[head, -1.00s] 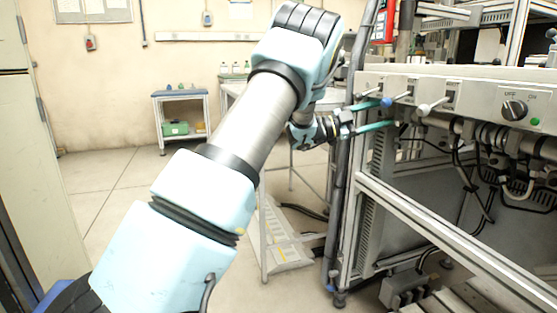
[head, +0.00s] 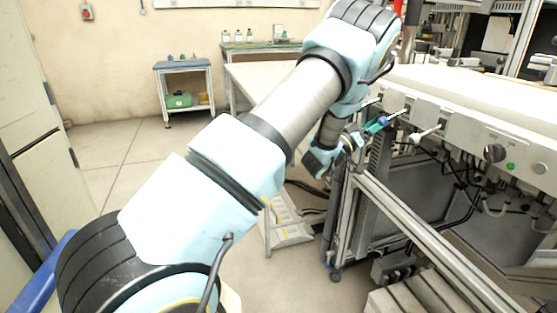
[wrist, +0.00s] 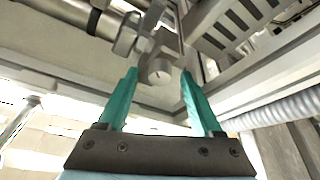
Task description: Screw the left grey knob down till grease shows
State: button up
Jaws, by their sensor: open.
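My gripper (head: 374,126) is open at the left end of the machine's front panel, with its teal fingers pointing up and to the right. In the wrist view a round grey knob (wrist: 160,72) shows between the fingers (wrist: 157,88), around the level of their tips; I cannot tell whether they touch it. In the head view a blue knob (head: 384,121) is beside the fingers and a pale grey knob (head: 415,138) on a rod stands to its right. The left grey knob is hard to make out there, close to my arm. No grease is visible.
The machine's panel (head: 465,138) also carries a black rotary switch (head: 494,153) and a green button (head: 510,167). A metal frame rail (head: 420,232) and hanging cables lie below. A small cart (head: 184,88) stands at the back. The floor at left (head: 125,160) is clear.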

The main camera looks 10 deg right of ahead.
jog(key=s+a+f+n+t+y+p, duration=0.25)
jog(key=s+a+n+p, duration=0.3)
jog(key=a+n, duration=0.35)
jog(key=w+a+f+t+y+b, duration=0.3)
jog(key=w+a+f+y+b, duration=0.3)
jog(key=w+a+y+b, duration=0.15)
jog(key=a+f+g+y+b, duration=0.2)
jog(key=a+f+y+b, duration=0.4)
jog(key=a, duration=0.6)
jog(key=shift+a+f+n, duration=0.25)
jog(key=shift+f+n, duration=0.15)
jog(key=shift+f, duration=0.25)
jog(key=shift+w+g, duration=0.1)
jog(key=shift+g, duration=0.15)
